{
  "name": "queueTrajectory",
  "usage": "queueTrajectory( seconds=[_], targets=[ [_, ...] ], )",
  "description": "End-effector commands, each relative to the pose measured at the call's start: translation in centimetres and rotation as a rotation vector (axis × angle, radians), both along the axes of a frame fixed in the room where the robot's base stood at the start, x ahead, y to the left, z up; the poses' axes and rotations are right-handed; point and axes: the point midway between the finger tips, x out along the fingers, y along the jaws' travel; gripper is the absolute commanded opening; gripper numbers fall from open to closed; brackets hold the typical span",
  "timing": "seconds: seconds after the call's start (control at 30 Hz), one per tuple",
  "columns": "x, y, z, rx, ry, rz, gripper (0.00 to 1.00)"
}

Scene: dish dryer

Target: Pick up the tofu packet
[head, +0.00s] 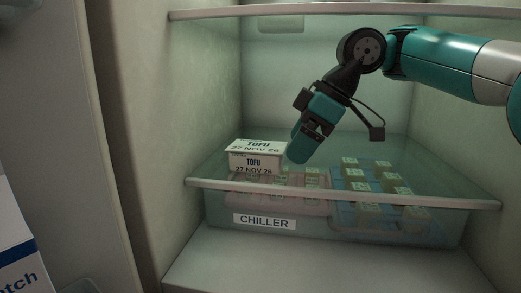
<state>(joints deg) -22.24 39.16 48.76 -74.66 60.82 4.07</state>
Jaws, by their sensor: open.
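The tofu packet (256,148) is a white box with a pale lid, marked "TOFU 27 NOV 26". My gripper (298,158) is open and empty, tilted down to the left. In the picture its fingertips are just right of the packet. I cannot tell the exact depth between them, and the fingers partly hide each other.
The drawer holds a pink tray (309,207) and a blue tray (343,213) with several small labelled blocks. A shelf edge (340,12) runs above my arm. Fridge walls close in both sides. A white box (15,245) stands at the lower left.

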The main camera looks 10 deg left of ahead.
Motion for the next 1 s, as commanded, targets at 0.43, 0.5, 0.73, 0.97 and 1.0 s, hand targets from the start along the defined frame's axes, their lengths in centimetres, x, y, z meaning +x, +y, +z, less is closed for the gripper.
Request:
queueTrajectory(
  seconds=[0.43, 0.5, 0.73, 0.97, 1.0],
  targets=[
    [-0.4, 5.3, 0.4, 0.0, 0.001, 0.003, 1.0],
    [-0.5, 6.6, 0.4, 0.0, 0.0, 0.004, 1.0],
    [-0.5, 7.9, -2.6, 0.001, 0.0, 0.0, 1.0],
    [-0.5, 8.0, -2.5, 0.001, 0.0, -0.001, 1.0],
    [-0.5, 8.0, -2.5, 0.001, 0.0, -0.001, 0.98]
  ],
)
